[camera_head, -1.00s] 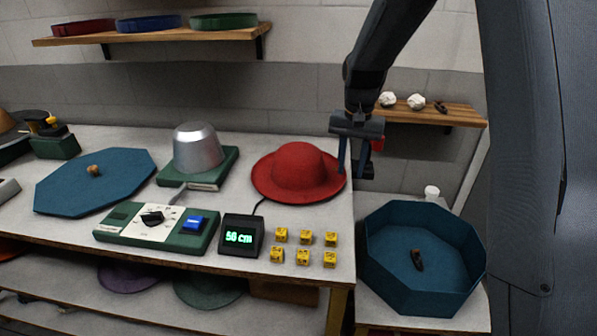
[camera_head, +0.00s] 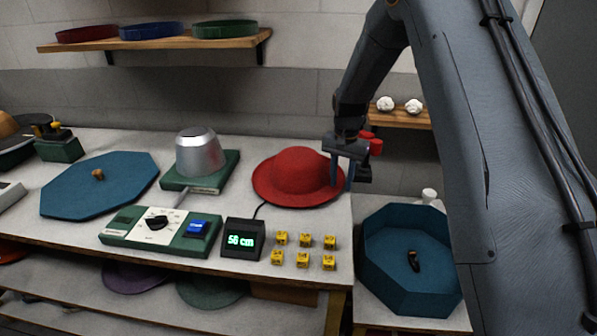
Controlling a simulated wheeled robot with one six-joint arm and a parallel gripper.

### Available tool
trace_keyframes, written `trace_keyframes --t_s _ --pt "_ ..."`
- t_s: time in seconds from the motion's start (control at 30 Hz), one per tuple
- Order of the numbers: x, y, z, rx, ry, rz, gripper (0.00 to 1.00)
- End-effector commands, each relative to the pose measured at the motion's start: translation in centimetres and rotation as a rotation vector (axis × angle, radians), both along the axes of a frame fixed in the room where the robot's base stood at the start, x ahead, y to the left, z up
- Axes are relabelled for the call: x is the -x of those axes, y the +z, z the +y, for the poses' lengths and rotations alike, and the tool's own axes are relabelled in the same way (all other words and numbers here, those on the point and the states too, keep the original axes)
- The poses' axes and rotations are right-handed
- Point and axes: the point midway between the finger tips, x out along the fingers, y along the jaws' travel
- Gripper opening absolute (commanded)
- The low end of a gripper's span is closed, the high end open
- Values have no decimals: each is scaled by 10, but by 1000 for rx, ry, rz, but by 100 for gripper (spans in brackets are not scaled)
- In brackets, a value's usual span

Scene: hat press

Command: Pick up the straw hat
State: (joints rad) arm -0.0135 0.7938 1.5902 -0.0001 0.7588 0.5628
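A red wide-brimmed hat (camera_head: 298,170) lies crown up on the right end of the workbench (camera_head: 75,235). My gripper (camera_head: 342,178) points down at the right edge of its brim. Its two blue fingers are apart, with red brim showing between them; I cannot tell whether they touch it. A tan, rounded object (camera_head: 8,127), which may be a straw hat, is cut off at the far left edge.
A metal hat block (camera_head: 198,155), a blue octagonal lid (camera_head: 98,185), a control panel (camera_head: 160,231), a display (camera_head: 243,239) reading 56 cm and several yellow dice (camera_head: 304,250) stand on the bench. A blue octagonal box (camera_head: 405,300) is at the right.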

Motion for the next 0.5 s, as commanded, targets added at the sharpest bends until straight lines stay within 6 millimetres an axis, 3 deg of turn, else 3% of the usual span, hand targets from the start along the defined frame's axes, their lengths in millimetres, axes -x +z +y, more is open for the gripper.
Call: trace_keyframes --t_s 0.37,0.5 --pt "0 -10 0 0 0 -1 29" --pt "0 -10 0 0 0 -1 6"
